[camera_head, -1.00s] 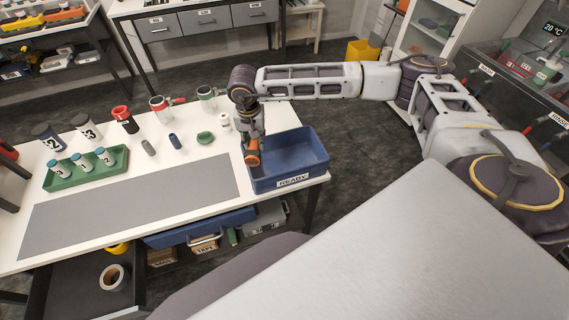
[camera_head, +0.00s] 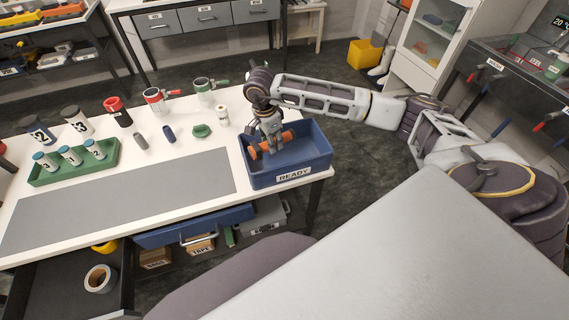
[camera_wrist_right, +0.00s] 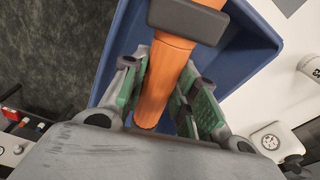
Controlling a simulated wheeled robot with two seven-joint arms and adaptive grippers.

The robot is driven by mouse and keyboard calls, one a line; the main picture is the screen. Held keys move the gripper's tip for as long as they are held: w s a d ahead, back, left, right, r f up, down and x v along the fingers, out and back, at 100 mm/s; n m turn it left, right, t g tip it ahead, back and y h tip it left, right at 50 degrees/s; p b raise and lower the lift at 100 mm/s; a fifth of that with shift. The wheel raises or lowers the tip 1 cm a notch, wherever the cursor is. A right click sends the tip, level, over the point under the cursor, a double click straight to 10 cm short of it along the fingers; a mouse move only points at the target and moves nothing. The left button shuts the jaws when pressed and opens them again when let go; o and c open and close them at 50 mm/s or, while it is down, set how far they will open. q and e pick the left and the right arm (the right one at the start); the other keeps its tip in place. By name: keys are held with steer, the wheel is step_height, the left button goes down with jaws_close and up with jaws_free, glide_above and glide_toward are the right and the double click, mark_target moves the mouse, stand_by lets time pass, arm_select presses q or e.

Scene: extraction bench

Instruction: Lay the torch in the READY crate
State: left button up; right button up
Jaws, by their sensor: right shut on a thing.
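The orange torch (camera_head: 284,138) is held in my right gripper (camera_head: 273,146) over the blue READY crate (camera_head: 292,179), at its left part. In the right wrist view the torch (camera_wrist_right: 163,78) runs between the green-padded fingers of my right gripper (camera_wrist_right: 165,100), with a dark part toward the top. The blue crate (camera_wrist_right: 240,62) spreads beneath it in that view. The crate stands at the table's right end, its label facing front. I cannot tell whether the torch touches the crate floor. My left gripper is not in view.
On the white table (camera_head: 185,155) stand a green tray (camera_head: 75,170) with several small bottles, several larger containers, a green object (camera_head: 201,131) and a white roll (camera_head: 222,114) close to the crate's left side. A grey mat (camera_head: 120,205) lies bare in front.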

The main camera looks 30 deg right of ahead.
steer(key=shift+s+d+f+m+b, duration=0.2)
steer(key=shift+d+f+m+b, duration=0.35)
steer(key=shift+d+f+m, duration=0.5)
steer(key=shift+m, duration=0.35)
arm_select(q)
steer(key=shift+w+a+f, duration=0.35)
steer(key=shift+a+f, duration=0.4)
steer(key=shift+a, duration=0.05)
arm_select(e)
steer(key=shift+r, duration=0.1)
